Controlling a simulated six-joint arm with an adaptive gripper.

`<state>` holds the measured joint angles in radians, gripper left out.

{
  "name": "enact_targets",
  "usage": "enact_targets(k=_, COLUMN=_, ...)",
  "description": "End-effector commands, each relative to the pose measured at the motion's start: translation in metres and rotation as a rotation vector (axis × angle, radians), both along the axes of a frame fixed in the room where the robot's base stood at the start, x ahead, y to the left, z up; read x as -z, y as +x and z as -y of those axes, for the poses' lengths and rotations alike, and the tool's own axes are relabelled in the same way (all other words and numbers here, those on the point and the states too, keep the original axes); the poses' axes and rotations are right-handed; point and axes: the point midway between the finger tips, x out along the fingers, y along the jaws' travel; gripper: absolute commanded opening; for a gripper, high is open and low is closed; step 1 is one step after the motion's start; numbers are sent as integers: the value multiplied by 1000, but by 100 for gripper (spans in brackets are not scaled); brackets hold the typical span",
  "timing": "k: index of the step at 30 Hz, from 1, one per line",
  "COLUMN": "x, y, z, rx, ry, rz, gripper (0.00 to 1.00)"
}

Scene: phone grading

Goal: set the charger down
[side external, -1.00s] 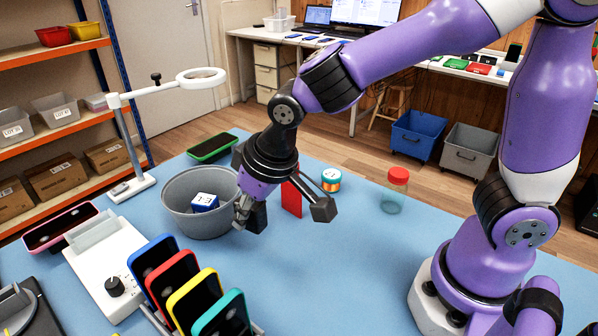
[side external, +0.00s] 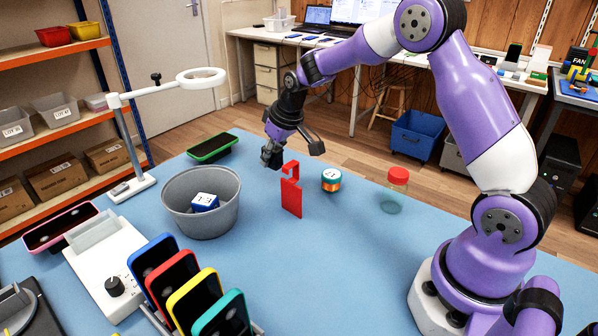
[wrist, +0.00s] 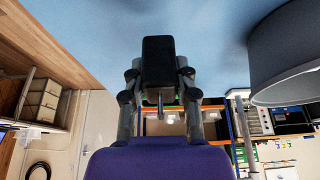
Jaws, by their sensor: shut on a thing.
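My gripper (wrist: 159,85) is shut on a black block, seemingly the charger (wrist: 158,55), with a finger on each side of it in the wrist view. In the side view my gripper (side external: 270,150) is at the back part of the blue table, behind the red stand, and points down. The charger (side external: 275,162) shows there as a small dark block at the fingertips. It appears to be above the table; I cannot tell how far.
A grey bin (side external: 222,222) with a blue-and-white cube (side external: 204,202) inside stands left of the red stand (side external: 291,197). An orange-and-teal round item (side external: 331,180) and a red-lidded jar (side external: 396,191) stand to the right. A green phone (side external: 212,147) lies behind the bin.

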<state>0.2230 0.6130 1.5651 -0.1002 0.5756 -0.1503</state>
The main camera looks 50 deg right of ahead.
Motion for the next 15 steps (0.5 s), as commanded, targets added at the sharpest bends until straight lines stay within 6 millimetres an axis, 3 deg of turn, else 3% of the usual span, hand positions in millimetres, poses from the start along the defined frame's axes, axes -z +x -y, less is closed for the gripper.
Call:
enact_targets(k=9, x=38, y=1, z=3, rx=-1, ry=1, rz=-2, gripper=0)
enact_targets(k=15, x=42, y=1, z=3, rx=-1, ry=0, rz=1, gripper=0)
